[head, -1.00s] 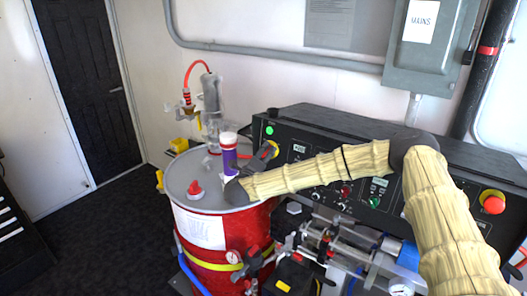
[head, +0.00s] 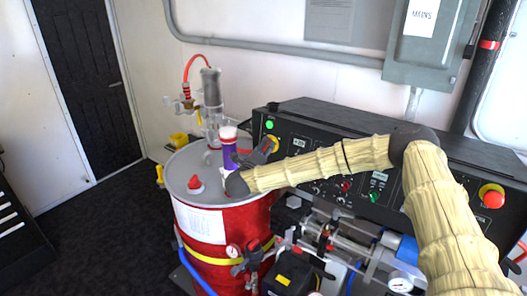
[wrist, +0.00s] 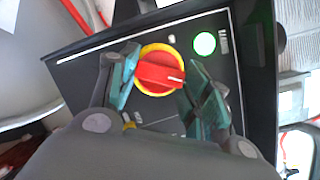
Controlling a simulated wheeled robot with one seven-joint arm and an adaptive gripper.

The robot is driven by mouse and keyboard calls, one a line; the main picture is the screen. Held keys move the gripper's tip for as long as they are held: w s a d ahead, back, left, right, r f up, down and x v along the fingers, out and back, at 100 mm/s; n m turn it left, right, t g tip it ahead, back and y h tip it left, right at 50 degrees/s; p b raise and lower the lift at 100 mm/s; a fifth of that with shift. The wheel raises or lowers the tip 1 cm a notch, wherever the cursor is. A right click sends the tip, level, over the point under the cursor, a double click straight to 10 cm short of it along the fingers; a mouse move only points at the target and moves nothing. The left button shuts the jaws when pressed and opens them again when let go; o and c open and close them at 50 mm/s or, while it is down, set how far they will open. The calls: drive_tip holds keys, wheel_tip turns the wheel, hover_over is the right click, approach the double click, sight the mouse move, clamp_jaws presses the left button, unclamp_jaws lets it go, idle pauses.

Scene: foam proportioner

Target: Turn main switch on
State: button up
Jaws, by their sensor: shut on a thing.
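The main switch (wrist: 158,75) is a red rotary handle on a yellow round plate, at the left end of the black control panel (head: 330,160). In the wrist view its handle lies roughly crosswise, with a pale mark near its right end. My gripper (wrist: 157,84) is shut on the handle, with one teal-padded finger on each side.
A red emergency button (head: 492,197) is at the panel's right. Pump pipework (head: 340,240) fills the space in front.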

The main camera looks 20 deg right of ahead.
drive_tip(key=shift+f+m+h+b, duration=0.35)
drive_tip(key=shift+m+b, duration=0.65)
drive_tip(key=shift+b, duration=1.9)
drive_tip(key=shift+r+m+h+b, duration=0.25)
drive_tip(key=shift+m+b, duration=0.25)
drive_tip(key=shift+b, duration=0.35)
drive_tip(key=o, duration=1)
drive_tip(key=shift+a, duration=0.1)
drive_tip(key=v, duration=1.2)
